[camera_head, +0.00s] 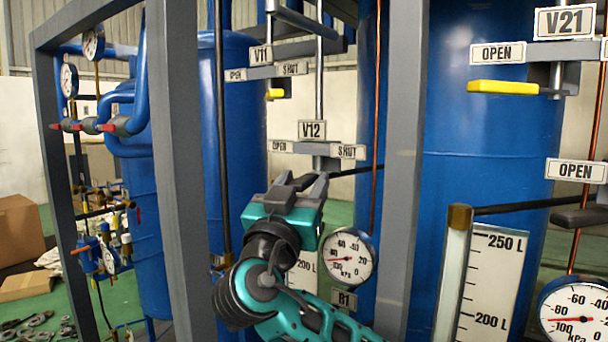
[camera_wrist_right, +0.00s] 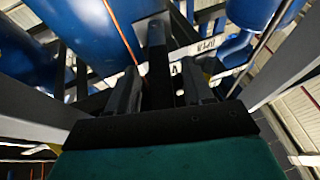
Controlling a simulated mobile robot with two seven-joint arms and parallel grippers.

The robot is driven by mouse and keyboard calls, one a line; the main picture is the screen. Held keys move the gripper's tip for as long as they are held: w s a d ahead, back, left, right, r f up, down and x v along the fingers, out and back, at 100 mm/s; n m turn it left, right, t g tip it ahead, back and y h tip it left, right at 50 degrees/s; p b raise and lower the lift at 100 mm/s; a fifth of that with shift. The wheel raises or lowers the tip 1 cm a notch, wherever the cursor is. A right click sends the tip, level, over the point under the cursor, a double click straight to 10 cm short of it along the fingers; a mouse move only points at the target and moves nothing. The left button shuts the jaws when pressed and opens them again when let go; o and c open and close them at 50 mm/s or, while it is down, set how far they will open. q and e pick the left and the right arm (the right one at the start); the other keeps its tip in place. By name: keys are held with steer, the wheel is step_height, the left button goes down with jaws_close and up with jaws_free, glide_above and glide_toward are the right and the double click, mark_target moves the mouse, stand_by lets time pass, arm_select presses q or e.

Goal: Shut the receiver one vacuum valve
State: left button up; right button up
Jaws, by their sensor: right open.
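My right gripper (camera_head: 302,184) is raised just below the V12 plate (camera_head: 312,129), its fingers open and pointing up. The V12 bracket carries an OPEN plate (camera_head: 280,146) on the left and a SHUT plate (camera_head: 348,152) on the right; no V12 handle can be made out, and the gripper covers the area beneath. Above is the V11 plate (camera_head: 261,55), with a yellow handle end (camera_head: 275,94) below it. The R1 plate (camera_head: 344,300) is below the gauge (camera_head: 348,257). In the right wrist view a dark upright part (camera_wrist_right: 157,65) shows between the fingers; I cannot tell if they touch it.
A grey frame post (camera_head: 402,160) stands right of my gripper, another (camera_head: 178,150) to its left. Blue tanks (camera_head: 480,170) stand behind. V21's yellow handle (camera_head: 503,87) is by its OPEN plate. A level scale (camera_head: 492,280) and a gauge (camera_head: 575,310) are at lower right.

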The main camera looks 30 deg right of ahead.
steer(key=shift+w+d+r, duration=0.2)
steer(key=shift+w+d, duration=0.1)
steer(key=shift+d, duration=0.1)
jaws_close()
stand_by(0.4)
